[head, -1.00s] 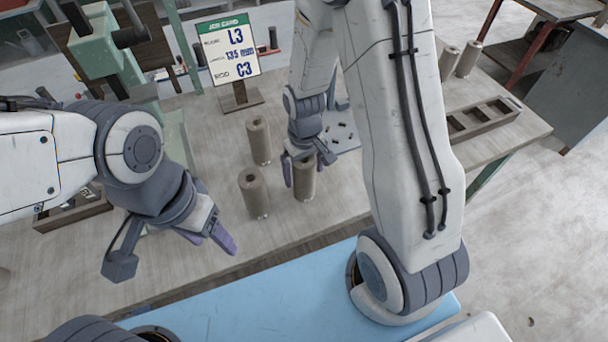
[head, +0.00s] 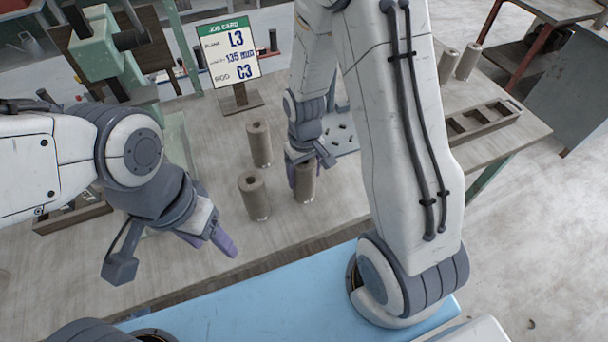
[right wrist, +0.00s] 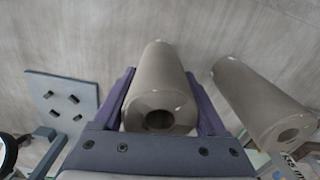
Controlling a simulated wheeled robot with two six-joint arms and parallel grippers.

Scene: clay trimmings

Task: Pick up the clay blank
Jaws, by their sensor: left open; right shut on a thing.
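Several grey-brown hollow clay cylinders stand on the bench (head: 330,208). My right gripper (head: 304,170) is shut on one clay blank (head: 304,190), with a finger on each side of it. In the right wrist view this blank (right wrist: 160,80) sits between the two purple fingers, its open end towards the camera. It still appears to stand on the bench. A second blank (head: 253,197) stands to its left and a third (head: 259,146) stands behind. A neighbouring blank (right wrist: 262,100) shows beside the right finger in the right wrist view. My left gripper (head: 208,238) is open and empty, over the bench's front left.
A job card (head: 229,52) reading L3, 135 mm, C3 stands at the back. A plate with small dark marks (head: 342,138) lies behind my right gripper. A tray with compartments (head: 484,121) and two more cylinders (head: 468,62) are at the right. A green machine (head: 104,48) stands back left.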

